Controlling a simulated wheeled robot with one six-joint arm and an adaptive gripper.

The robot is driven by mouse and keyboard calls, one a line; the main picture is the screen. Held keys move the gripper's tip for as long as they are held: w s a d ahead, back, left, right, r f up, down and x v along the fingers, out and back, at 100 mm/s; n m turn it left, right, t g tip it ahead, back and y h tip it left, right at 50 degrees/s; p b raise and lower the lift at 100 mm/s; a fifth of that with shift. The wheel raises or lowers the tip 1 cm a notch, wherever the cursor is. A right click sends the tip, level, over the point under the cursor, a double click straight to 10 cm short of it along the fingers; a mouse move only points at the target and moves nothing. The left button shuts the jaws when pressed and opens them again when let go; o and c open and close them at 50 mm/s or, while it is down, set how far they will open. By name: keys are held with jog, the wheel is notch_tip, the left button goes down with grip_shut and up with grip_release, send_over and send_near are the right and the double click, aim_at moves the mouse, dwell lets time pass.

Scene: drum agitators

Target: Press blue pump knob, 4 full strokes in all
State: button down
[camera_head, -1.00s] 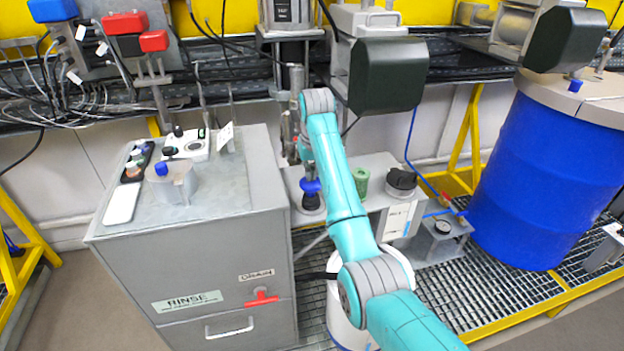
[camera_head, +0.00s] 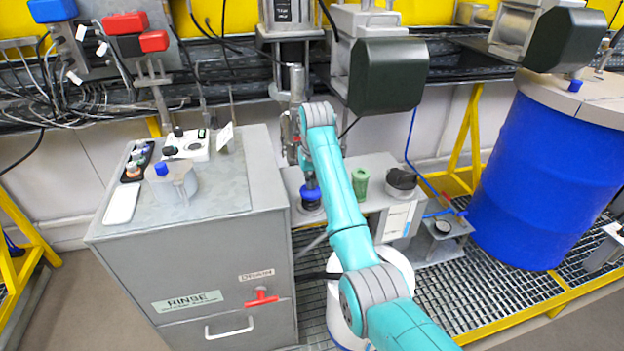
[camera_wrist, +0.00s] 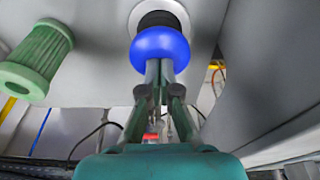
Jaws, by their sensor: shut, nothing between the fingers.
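The blue pump knob (camera_head: 311,194) sits on a dark base on the grey bench beside the rinse cabinet. In the wrist view the blue knob (camera_wrist: 160,48) is round, with a black collar behind it. My gripper (camera_wrist: 161,68) is shut with nothing between its fingers. Its fingertips are against or very close to the knob; exact contact is hard to tell. In the head view my gripper (camera_head: 308,178) is above the knob, pointing down and partly hidden by my arm.
A green ribbed cylinder (camera_head: 360,182) and a dark round pot (camera_head: 402,181) stand right of the knob. The rinse cabinet (camera_head: 240,255) is close on the left. A dark green box-shaped housing (camera_head: 386,76) hangs above. A blue drum (camera_head: 545,180) stands at the right.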

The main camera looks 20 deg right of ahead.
jog(key=shift+w+v, duration=0.25)
jog(key=shift+v, duration=0.9)
jog(key=shift+w+v, duration=0.25)
jog(key=shift+v, duration=0.95)
jog(key=shift+s+x, duration=0.25)
jog(key=shift+x, duration=0.9)
jog(key=shift+s+x, duration=0.25)
jog(key=shift+x, duration=0.95)
jog(key=shift+w+v, duration=0.25)
jog(key=shift+v, duration=0.9)
jog(key=shift+w+v, duration=0.25)
jog(key=shift+v, duration=0.95)
jog(key=shift+r, duration=0.1)
